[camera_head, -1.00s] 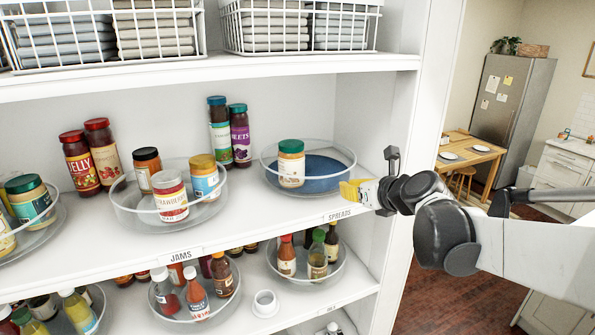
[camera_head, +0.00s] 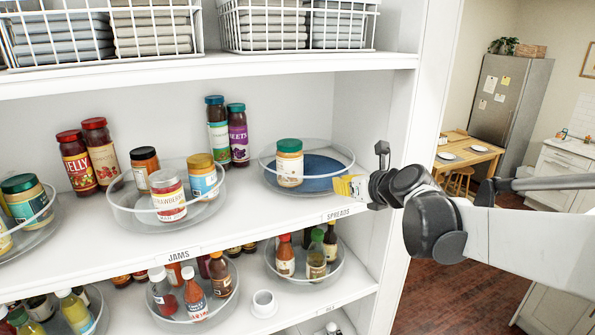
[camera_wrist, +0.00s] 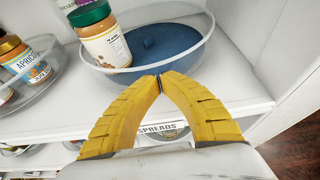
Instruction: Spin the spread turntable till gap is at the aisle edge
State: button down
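The turntable (camera_wrist: 203,46) and jar (camera_wrist: 104,38) also show in the wrist view. My gripper (camera_wrist: 160,80) has yellow fingers with their tips together and nothing between them. In the head view, my gripper (camera_head: 337,184) is at the turntable's front right rim; I cannot tell whether it touches.
The jams turntable (camera_head: 125,213) with several jars stands to the left. Two tall jars (camera_head: 228,132) stand behind. The shelf's white side upright (camera_head: 402,130) is close to my arm on the right. Another shelf with bottles (camera_head: 316,255) is below.

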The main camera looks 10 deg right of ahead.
aim_at(321, 183)
jog(key=shift+w+a, duration=0.25)
jog(key=shift+w, duration=0.25)
jog(key=shift+s+a, duration=0.1)
jog(key=shift+a, duration=0.05)
jog(key=shift+s+a, duration=0.5)
jog(key=shift+a, duration=0.3)
jog(key=shift+a, duration=1)
